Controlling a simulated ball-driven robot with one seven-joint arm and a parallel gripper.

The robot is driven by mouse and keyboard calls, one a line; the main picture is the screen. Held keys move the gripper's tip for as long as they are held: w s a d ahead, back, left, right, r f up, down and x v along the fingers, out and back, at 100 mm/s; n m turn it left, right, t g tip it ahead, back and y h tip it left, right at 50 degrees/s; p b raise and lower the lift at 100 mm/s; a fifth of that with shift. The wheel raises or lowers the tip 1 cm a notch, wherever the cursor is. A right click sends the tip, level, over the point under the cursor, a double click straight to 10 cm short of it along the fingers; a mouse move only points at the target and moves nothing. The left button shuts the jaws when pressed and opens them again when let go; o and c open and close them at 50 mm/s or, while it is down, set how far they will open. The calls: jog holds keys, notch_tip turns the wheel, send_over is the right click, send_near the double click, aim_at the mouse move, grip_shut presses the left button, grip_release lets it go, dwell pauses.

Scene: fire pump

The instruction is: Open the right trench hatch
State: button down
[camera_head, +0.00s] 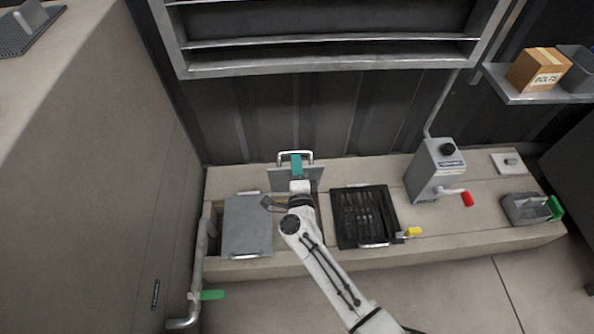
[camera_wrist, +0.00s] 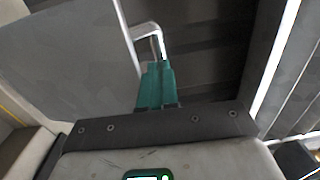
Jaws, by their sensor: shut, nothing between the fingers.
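The right trench hatch (camera_head: 316,178) is a grey plate raised at the back of the low concrete trench block, behind my wrist. Its metal handle (camera_head: 308,154) is at its upper edge. My gripper (camera_head: 296,165) has teal fingers that are shut and overlap the hatch and handle in the head view. In the wrist view the shut fingers (camera_wrist: 157,82) lie by the bent handle bar (camera_wrist: 147,29), beside a grey panel (camera_wrist: 75,55); I cannot tell if they touch. My arm hides most of the opening. The left hatch (camera_head: 247,226) lies flat, its handle at the near edge.
A black grated tray (camera_head: 350,220) sits right of my arm, with a yellow handle (camera_head: 413,232) beside it. A grey box with a red lever (camera_head: 466,198) stands farther right. A pipe with a green lever (camera_head: 212,295) is at the left. A metal shelf (camera_head: 330,66) hangs above.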

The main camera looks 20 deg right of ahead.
jog(key=shift+w+d+r+p, duration=0.1)
jog(key=shift+w+r+p, duration=0.3)
jog(key=shift+p, duration=0.4)
jog(key=shift+w+d+r+g+p, duration=0.1)
jog(key=shift+w+d+g+p, duration=0.1)
jog(key=shift+w+p, duration=0.25)
jog(key=shift+w+d+r+g+p, duration=0.1)
jog(key=shift+w+g+p, duration=0.15)
jog(key=shift+p, duration=0.3)
jog(key=b+x, duration=0.2)
jog(key=x, duration=0.4)
jog(key=shift+f, duration=0.15)
jog(key=shift+s, duration=0.1)
